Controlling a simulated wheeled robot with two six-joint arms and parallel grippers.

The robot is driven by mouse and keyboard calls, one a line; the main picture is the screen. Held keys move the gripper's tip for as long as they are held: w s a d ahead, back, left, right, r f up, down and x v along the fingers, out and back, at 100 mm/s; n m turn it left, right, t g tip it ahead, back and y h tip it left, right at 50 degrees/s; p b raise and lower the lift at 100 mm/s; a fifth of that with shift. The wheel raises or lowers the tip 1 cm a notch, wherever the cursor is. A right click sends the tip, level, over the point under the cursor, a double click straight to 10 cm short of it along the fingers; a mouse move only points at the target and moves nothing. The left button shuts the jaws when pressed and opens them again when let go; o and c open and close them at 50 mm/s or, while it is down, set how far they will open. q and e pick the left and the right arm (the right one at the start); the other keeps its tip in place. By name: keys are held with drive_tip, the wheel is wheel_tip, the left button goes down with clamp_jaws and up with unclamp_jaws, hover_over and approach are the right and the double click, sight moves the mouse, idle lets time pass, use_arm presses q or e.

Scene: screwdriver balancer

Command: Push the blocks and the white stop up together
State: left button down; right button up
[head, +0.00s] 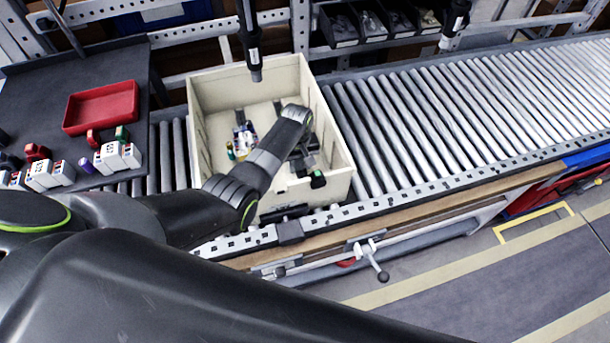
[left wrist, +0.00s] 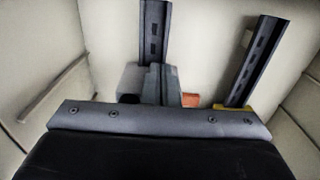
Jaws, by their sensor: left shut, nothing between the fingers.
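My left gripper (head: 303,160) reaches down into the cream crate (head: 335,188) on its right side. It is shut, with nothing held. Small blue, white and yellow items (head: 243,140) lie in the crate left of the gripper, apart from it. A dark item with a green end (head: 318,179) is by the crate's near right corner. I cannot make out a white stop. My right gripper is out of view.
The crate stands on a roller conveyor (head: 450,105) whose right stretch is clear. A dark table (head: 60,85) at left holds a red tray (head: 101,107) and white boxes (head: 110,158). A hanging screwdriver (head: 252,45) reaches down over the crate's back edge.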

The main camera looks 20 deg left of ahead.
use_arm(q)
drive_tip(key=shift+w+a, duration=0.25)
drive_tip(key=shift+w, duration=0.05)
idle(0.9)
drive_tip(key=shift+w+a, duration=0.15)
drive_tip(key=shift+w, duration=0.1)
idle(1.9)
drive_tip(key=shift+s+d+p, duration=0.25)
drive_tip(key=shift+s+p, duration=0.15)
drive_tip(key=shift+p, duration=0.3)
drive_tip(key=shift+r, duration=0.1)
idle(0.4)
drive_tip(key=shift+r+p, duration=0.9)
drive_tip(key=shift+p, duration=0.2)
wheel_tip(320, 180, up, 12)
drive_tip(key=p, duration=0.2)
drive_tip(key=shift+s+d+f, duration=0.15)
drive_tip(key=shift+s+d, duration=0.1)
drive_tip(key=shift+s, duration=0.1)
